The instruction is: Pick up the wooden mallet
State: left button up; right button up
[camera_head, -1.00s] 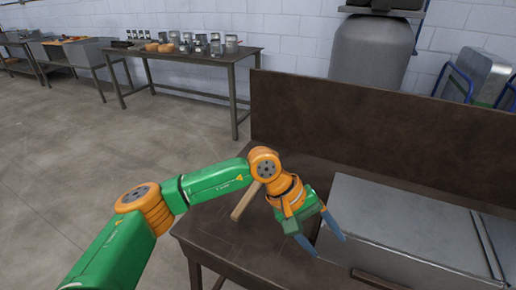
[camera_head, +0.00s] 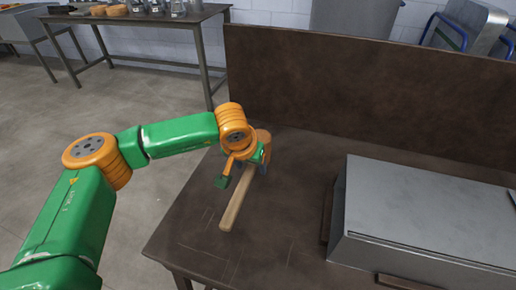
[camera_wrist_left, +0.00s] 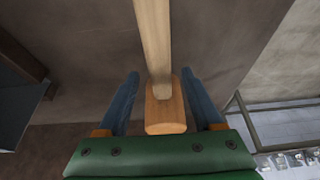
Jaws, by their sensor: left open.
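The wooden mallet lies on the brown workbench, with its pale handle (camera_head: 238,199) pointing toward the front edge in the head view. Its head is mostly hidden there behind my left gripper (camera_head: 250,172). In the left wrist view, the orange-brown mallet head (camera_wrist_left: 165,108) sits between the two blue fingers of the left gripper (camera_wrist_left: 160,88), and the handle (camera_wrist_left: 153,40) runs away to the top. The fingers are open, with a gap on each side of the mallet. My right gripper is not in view.
A grey metal box (camera_head: 425,215) stands on the workbench (camera_head: 290,255) to the right of the mallet. A brown upright board (camera_head: 370,90) closes the back of the bench. Another table (camera_head: 150,18) with metal containers stands at the back left. The bench's front left area is clear.

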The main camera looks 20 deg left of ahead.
pick_arm(q)
jog(key=shift+x, duration=0.95)
jog(key=shift+r, duration=0.15)
jog(key=shift+f+b, duration=0.25)
jog(key=shift+b, duration=0.15)
jog(key=shift+c, duration=0.2)
grip_shut()
dwell(0.7)
